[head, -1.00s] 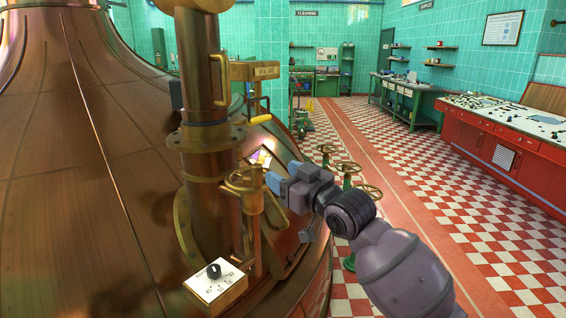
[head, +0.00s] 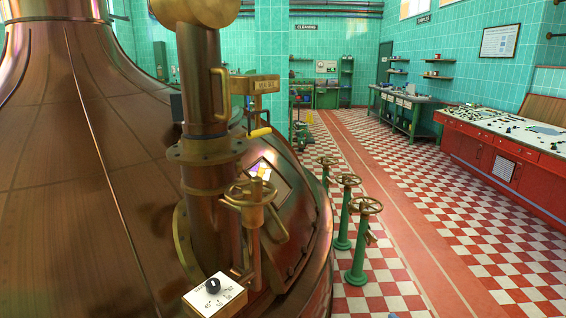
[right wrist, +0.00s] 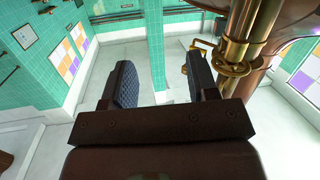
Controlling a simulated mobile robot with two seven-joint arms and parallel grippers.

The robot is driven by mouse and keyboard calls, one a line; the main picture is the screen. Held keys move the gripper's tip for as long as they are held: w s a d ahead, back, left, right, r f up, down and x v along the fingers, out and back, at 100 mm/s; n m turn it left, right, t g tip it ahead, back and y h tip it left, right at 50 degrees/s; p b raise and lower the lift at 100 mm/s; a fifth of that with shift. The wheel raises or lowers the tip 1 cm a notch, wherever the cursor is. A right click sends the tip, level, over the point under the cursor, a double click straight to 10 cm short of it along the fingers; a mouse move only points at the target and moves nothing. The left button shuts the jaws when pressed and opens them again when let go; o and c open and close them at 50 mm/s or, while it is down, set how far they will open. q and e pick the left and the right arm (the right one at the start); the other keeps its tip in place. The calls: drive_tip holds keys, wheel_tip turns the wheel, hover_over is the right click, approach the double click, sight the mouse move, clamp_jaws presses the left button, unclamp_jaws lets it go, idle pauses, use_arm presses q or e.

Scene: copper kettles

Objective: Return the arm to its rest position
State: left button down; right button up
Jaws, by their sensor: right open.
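My right gripper (right wrist: 158,85) shows in the right wrist view with its two dark fingers apart and nothing between them. It is out of the head view, and so is the rest of the right arm. Brass pipework (right wrist: 245,40) stands to the right of the gripper in the wrist view, apart from the fingers as far as I can tell. In the head view the brass handwheel (head: 250,193) on the copper kettle (head: 75,170) is uncovered, with no gripper at it. My left gripper is not in view.
A white box with a black knob (head: 213,286) sits low by the brass column (head: 203,85). Green valve stands with handwheels (head: 358,245) rise from the checkered floor right of the kettle. A red control desk (head: 500,160) stands at the right. The floor between is clear.

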drive_tip(key=s+d+f+m+g+h, duration=0.1)
drive_tip(key=s+d+f+g, duration=0.1)
drive_tip(key=s+f, duration=0.5)
drive_tip(key=s+d+f+m+g+h, duration=0.1)
drive_tip(key=s+d+f+g+h, duration=0.1)
drive_tip(key=s+d+f, duration=0.3)
drive_tip(key=s+f, duration=0.3)
drive_tip(key=s, duration=0.4)
drive_tip(key=shift+s+f+m, duration=0.2)
drive_tip(key=shift+s+m, duration=0.05)
drive_tip(key=shift+m, duration=0.05)
